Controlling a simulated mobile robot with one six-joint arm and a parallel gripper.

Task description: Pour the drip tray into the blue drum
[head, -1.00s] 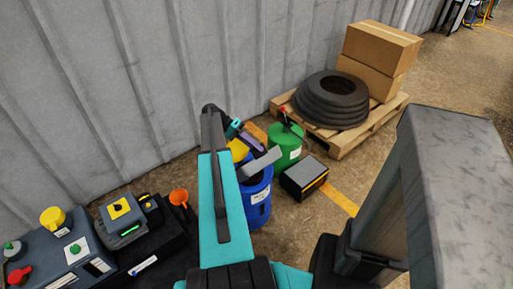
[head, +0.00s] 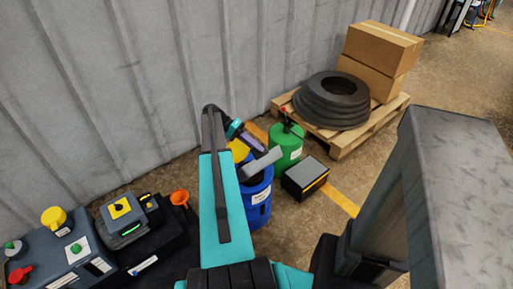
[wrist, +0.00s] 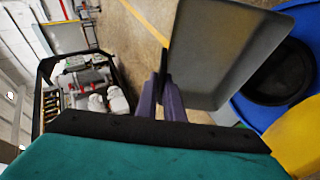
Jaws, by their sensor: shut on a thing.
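The grey drip tray (wrist: 222,50) is held at its edge between the purple fingers of my gripper (wrist: 170,105). In the head view the tray (head: 263,163) shows as a narrow grey shape over the blue drum's top and looks tilted. The blue drum (head: 259,205) stands on the floor with a pale label. In the wrist view its blue rim (wrist: 250,113) and dark opening (wrist: 280,75) lie to the right of the tray, partly behind it. I cannot tell whether anything is in the tray or flowing out. My arm hides part of the drum in the head view.
A yellow piece (wrist: 298,140) sits at the drum's edge. A green can (head: 287,150) and a black box (head: 305,178) stand close right. A pallet (head: 345,143) holds tyres and cartons. A bench with controls and an orange funnel (head: 180,197) is left.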

